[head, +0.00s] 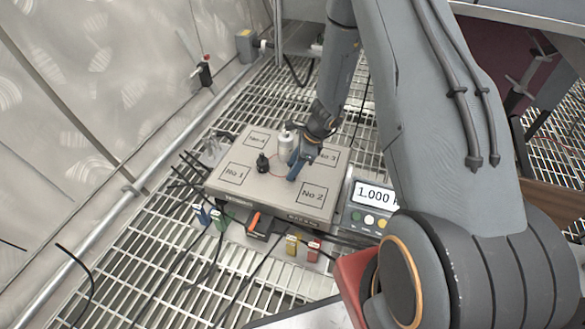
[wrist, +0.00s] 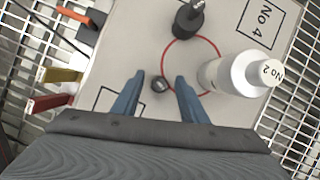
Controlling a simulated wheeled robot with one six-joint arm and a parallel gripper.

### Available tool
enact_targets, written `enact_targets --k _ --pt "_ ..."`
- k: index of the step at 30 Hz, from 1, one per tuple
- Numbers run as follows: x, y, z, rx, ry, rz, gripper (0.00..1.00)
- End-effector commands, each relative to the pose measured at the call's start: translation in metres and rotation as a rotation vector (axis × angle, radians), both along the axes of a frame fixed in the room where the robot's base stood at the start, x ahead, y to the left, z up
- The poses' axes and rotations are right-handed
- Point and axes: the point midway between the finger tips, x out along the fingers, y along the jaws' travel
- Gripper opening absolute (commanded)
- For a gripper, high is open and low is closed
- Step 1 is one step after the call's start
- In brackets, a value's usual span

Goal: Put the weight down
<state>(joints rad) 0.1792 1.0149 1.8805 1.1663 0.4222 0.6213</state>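My gripper (wrist: 159,78) reaches down over the scale's plate (head: 225,190), between the middle and the No 2 square. Its two blue fingers are apart, and it also shows in the head view (head: 293,178). A small round dark metal piece (wrist: 159,86) shows between the fingertips with a gap on each side; the gripper hides it in the head view. A black knobbed weight (head: 262,163) stands on the plate at the edge of the red circle (wrist: 219,47), and shows in the wrist view (wrist: 188,20). The display (head: 374,195) reads 1.000.
Cables and coloured plugs (head: 292,244) lie along the front. Metal grating (head: 180,270) surrounds the scale. The plate's left part is clear.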

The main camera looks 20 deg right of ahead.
Motion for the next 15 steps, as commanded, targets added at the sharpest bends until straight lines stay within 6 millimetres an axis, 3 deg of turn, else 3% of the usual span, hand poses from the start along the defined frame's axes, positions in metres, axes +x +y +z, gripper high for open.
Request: enact_targets --k 15 --pt "-0.013 -0.034 0.091 0.000 -0.001 -0.003 0.39"
